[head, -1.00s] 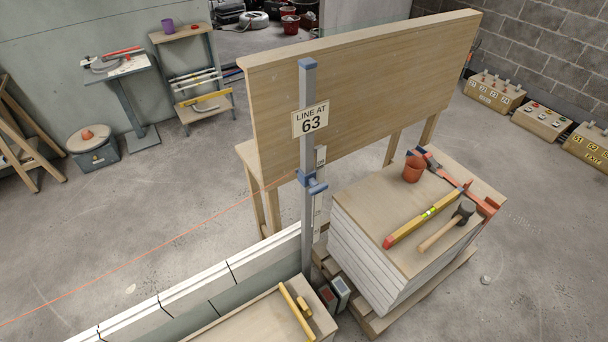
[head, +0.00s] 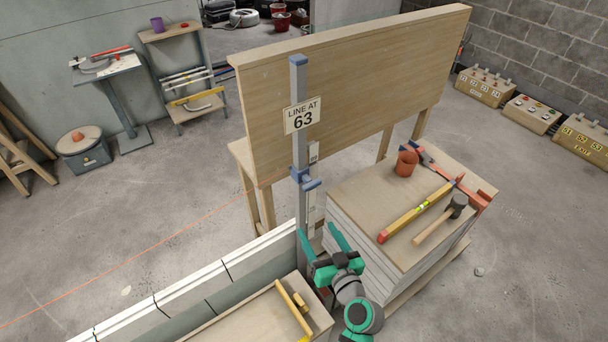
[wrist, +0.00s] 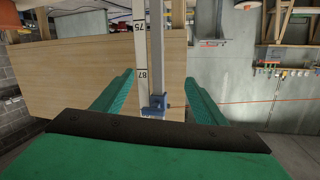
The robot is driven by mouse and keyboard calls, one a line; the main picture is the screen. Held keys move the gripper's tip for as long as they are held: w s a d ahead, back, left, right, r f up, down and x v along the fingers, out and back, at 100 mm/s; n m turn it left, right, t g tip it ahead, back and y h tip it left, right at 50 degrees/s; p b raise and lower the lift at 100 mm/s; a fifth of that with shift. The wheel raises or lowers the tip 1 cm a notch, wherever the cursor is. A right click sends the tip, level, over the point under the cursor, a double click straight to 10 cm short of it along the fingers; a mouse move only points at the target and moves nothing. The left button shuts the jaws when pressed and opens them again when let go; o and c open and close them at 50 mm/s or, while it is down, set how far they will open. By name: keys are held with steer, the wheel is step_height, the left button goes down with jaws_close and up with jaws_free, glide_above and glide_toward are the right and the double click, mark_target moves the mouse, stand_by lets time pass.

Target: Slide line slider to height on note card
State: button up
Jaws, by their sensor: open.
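The blue line slider (head: 304,178) sits on a grey upright post (head: 299,140), with an orange line running left from it. The note card (head: 302,115) on the post reads "LINE AT 63". My gripper (head: 319,238) is open and empty, low by the post and below the slider in the head view. In the wrist view the slider (wrist: 155,105) shows between the two green fingers, farther out, with no contact visible. A white scale strip (wrist: 141,70) beside the post shows 75 and 87, with 87 nearest the slider. The exact reading is too small to tell.
A stacked pallet (head: 375,255) right of the post holds an orange cup (head: 406,163), a yellow level (head: 415,212) and a mallet (head: 445,220). A large wooden board (head: 370,85) stands behind the post. A white-topped block wall (head: 190,285) runs lower left.

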mark_target(310, 181)
steer(key=w+r+n+y, duration=0.1)
steer(key=r, duration=0.2)
steer(key=w+d+r+n+y, duration=0.1)
steer(key=w+r+n, duration=0.1)
steer(key=r, duration=0.2)
steer(key=w+r+n+y, duration=0.1)
steer(key=w+r+y, duration=0.1)
steer(key=r, duration=0.1)
steer(key=shift+d+r+n, duration=0.2)
steer(key=shift+d+n, duration=0.1)
steer(key=x, duration=1)
steer(key=shift+w+a+f, duration=0.1)
steer(key=shift+a, duration=0.15)
